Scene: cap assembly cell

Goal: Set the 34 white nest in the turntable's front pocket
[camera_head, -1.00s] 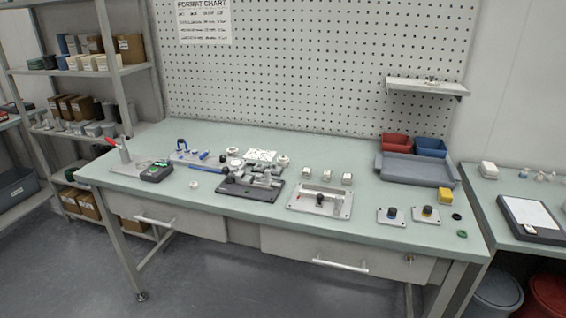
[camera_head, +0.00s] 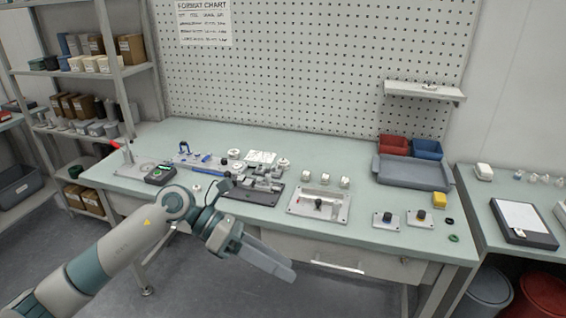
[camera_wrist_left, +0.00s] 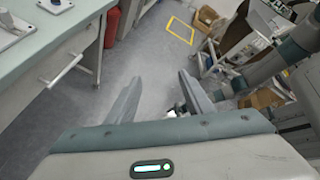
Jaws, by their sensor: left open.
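My left gripper (camera_head: 284,268) is in front of the bench's front edge, over the floor and apart from everything on the bench. Its two fingers stand apart and are empty; they also show in the left wrist view (camera_wrist_left: 158,92). Several small white round parts lie on the bench, such as a white part at the back (camera_head: 234,153), a white part right of it (camera_head: 283,162) and a white part near the front (camera_head: 197,187). I cannot read which is the 34 nest. A dark-based assembly (camera_head: 262,199) stands mid-bench; its turntable and front pocket are too small to make out.
A light fixture plate (camera_head: 298,207) and three small white blocks (camera_head: 325,180) are right of the assembly. A grey tray (camera_head: 415,175) with red and blue bins stands at the back right.

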